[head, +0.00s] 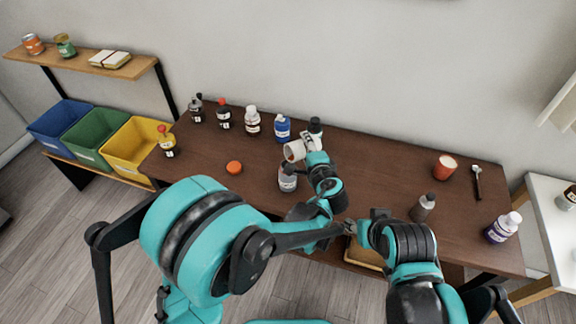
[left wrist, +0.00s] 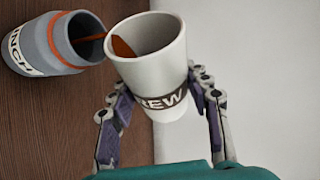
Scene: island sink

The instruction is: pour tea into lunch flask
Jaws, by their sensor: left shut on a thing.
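A white cup (head: 295,150) with a dark label reading "EW" (left wrist: 160,75) is held in my left gripper (head: 308,150), whose fingers (left wrist: 160,112) close on both sides of it. The cup is tilted, and red-brown tea shows inside its mouth. The grey lunch flask (head: 287,181) stands open on the table just beneath the cup. It also shows in the left wrist view (left wrist: 48,47), where a thin red-brown streak runs between the cup's rim and the flask's mouth. My right gripper (head: 352,228) is near the table's front edge, away from both; its fingers are too small to judge.
An orange round lid (head: 234,168) lies left of the flask. Several bottles, including a blue one (head: 282,128), line the table's back edge. A red cup (head: 444,167), a grey bottle (head: 422,208) and a dark bottle (head: 502,228) stand at the right. The table's left-middle is fairly clear.

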